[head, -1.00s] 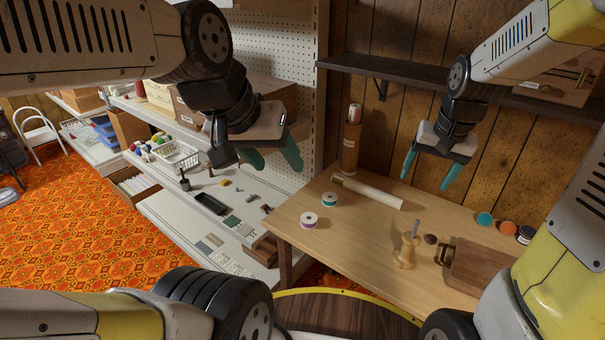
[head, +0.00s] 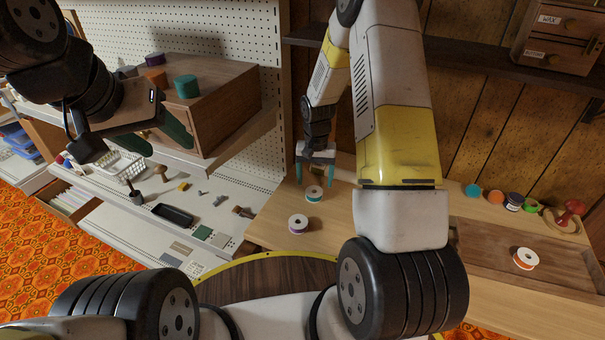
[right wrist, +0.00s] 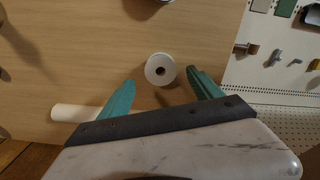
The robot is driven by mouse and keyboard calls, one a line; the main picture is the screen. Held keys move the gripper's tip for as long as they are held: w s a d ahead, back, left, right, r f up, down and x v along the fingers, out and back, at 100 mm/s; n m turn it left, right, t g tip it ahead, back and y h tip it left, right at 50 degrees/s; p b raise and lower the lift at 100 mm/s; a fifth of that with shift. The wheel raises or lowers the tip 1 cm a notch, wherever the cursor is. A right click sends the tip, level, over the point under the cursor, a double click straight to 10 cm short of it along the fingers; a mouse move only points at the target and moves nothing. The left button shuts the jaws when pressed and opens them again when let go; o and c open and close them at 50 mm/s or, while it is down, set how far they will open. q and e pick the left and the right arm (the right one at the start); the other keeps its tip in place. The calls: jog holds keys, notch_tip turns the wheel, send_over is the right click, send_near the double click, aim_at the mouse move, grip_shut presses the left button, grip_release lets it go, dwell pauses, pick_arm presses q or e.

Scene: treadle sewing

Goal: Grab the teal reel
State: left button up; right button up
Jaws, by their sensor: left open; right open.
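Nothing is held. My left gripper (head: 134,142) is open and empty in front of the shelf at the left.
A white roll (right wrist: 75,113) lies near the left finger. The shelf box (head: 225,95) is beside my left gripper.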

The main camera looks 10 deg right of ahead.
aim_at(314, 189)
notch_tip(314, 189, down, 5)
jog(key=shift+s+a+r, duration=0.1)
jog(key=shift+s+r, duration=0.05)
jog(key=c, duration=1.4)
